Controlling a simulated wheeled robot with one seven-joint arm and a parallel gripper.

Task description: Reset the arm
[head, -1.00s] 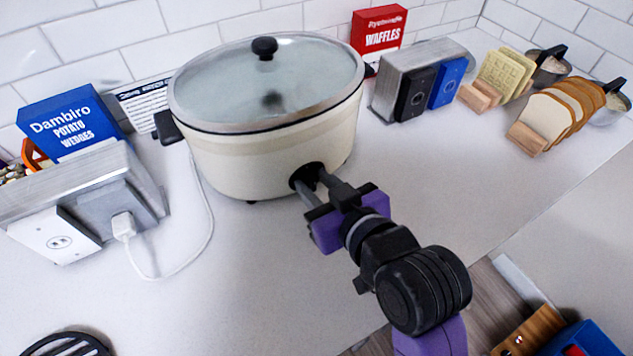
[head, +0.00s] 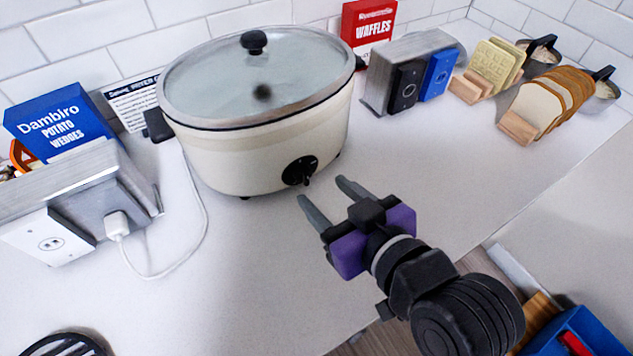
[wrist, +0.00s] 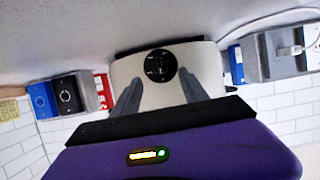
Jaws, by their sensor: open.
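My gripper (head: 327,203) is open and empty, with two grey fingers and purple sides. In the head view it hangs over the counter, a little in front of the slow cooker's black control knob (head: 300,171), with a gap between them. The slow cooker (head: 250,160) is cream-coloured with a glass lid and black handles. In the wrist view the fingers (wrist: 158,98) point toward the cooker (wrist: 200,75), and the knob (wrist: 161,66) shows between and beyond them.
A metal outlet box (head: 85,205) with a white plug and cord stands left of the cooker. A blue potato wedges box (head: 60,125) and a red waffles box (head: 368,25) are behind. Bread slices in a rack (head: 550,105) stand right. The counter right of the gripper is clear.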

